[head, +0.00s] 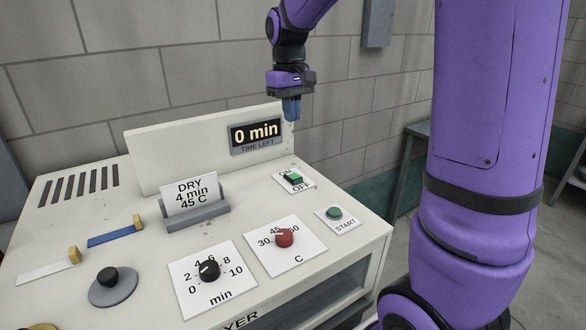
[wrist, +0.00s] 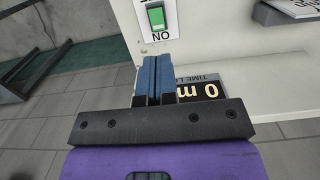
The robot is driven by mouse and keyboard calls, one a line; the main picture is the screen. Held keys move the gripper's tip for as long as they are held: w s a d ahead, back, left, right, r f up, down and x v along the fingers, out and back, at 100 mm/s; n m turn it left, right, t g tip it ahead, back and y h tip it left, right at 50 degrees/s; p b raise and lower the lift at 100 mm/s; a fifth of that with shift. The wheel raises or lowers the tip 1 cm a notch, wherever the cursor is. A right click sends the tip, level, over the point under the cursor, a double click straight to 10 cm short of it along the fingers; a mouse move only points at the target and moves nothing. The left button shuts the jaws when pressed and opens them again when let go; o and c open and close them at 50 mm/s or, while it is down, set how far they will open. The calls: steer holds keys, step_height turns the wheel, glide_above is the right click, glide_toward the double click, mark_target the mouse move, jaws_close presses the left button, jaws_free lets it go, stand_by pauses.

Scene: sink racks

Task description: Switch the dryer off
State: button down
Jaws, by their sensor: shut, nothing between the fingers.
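The dryer (head: 345,245) is a cream control box with a sloped top. Its green rocker switch (head: 294,178) sits on a white plate marked ON at the far end and OFF at the near end. In the wrist view the switch (wrist: 157,17) is at the top, with ON upside down below it; I cannot tell which end is pressed in. My gripper (head: 291,108) hangs above and behind the switch, near the display's right end, apart from the switch. Its blue fingers (wrist: 153,78) are together and empty.
The display (head: 256,135) reads 0 min. A green START button (head: 334,212), red temperature knob (head: 284,238) and black minutes knob (head: 209,270) sit nearer the front. A card (head: 190,194) reads DRY 4 min 45 C. Two sliders (head: 115,234) are at left.

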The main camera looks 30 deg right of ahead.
mark_target(295, 177)
steer(key=shift+w+d+f+g, duration=0.2)
steer(key=shift+w+f, duration=0.2)
steer(key=shift+w, duration=0.2)
steer(key=shift+w+d+f+g, duration=0.1)
steer(key=shift+w+d+f, duration=0.1)
steer(key=shift+w+f, duration=0.3)
steer(key=f, duration=0.4)
steer(key=s+f, duration=0.1)
steer(key=f, duration=0.4)
steer(key=s+f, duration=0.1)
steer(key=f, duration=0.3)
steer(key=shift+f, duration=0.35)
